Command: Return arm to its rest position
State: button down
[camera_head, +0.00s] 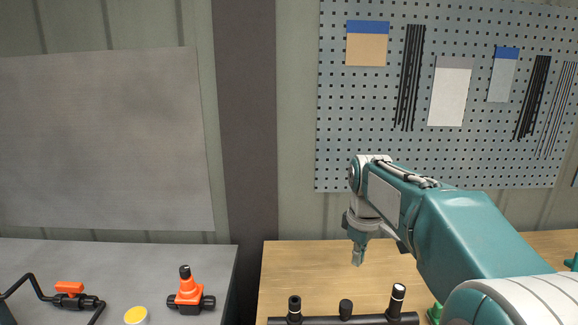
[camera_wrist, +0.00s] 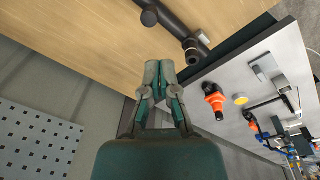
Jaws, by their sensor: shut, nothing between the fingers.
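My gripper (camera_head: 358,258) points down at the end of my teal arm, above the wooden bench top (camera_head: 320,262). Its fingers are together with nothing between them. In the wrist view my gripper (camera_wrist: 159,66) is also shut and empty, with the bench behind it. A black pipe (camera_head: 345,319) with upright stubs lies along the near part of the bench, in front of the gripper in the head view. The gripper appears apart from it.
A grey bench (camera_head: 120,262) at the left holds an orange-and-black valve (camera_head: 188,290), a yellow-topped round part (camera_head: 136,315) and a pipe with an orange handle (camera_head: 69,288). A pegboard (camera_head: 340,120) hangs behind my arm. Bare wood lies left of my gripper.

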jog(key=s+f+m+t, duration=0.1)
jog(key=s+m, duration=0.3)
jog(key=s, duration=0.8)
jog(key=s+f+m+t, duration=0.1)
jog(key=s+m+t, duration=0.2)
jog(key=s, duration=1)
jog(key=shift+f+m+t, duration=0.3)
jog(key=shift+f+m, duration=0.1)
jog(key=shift+m, duration=0.5)
jog(key=shift+s, duration=0.1)
